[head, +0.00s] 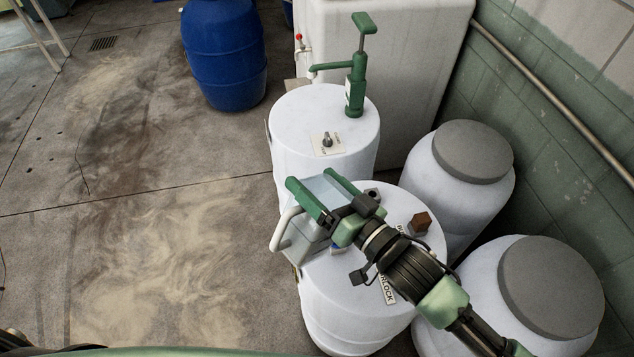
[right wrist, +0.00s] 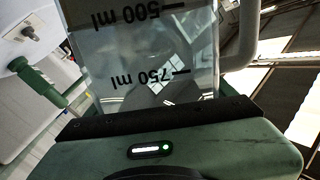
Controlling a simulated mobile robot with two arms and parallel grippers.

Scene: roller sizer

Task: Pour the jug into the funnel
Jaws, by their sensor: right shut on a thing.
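The jug (head: 299,256) is a clear, pale container with a white handle on its left side. My right gripper (head: 325,192) is shut on it, its green fingers on either side of the jug's upper part. The jug is over the left part of the near white drum's top; whether it touches the drum is unclear. In the right wrist view the jug's clear wall (right wrist: 150,55) shows upside-down 500 ml and 750 ml marks. I cannot make out a funnel; the gripper and jug hide part of the drum top. My left gripper is out of view.
The near white drum (head: 345,325) bears a brown block (head: 421,222). Behind it, another white drum (head: 300,150) carries a green hand pump (head: 355,85). Two grey-lidded drums (head: 473,152) (head: 550,287) stand right, by the wall. A blue barrel (head: 224,60) stands back left. The left floor is open.

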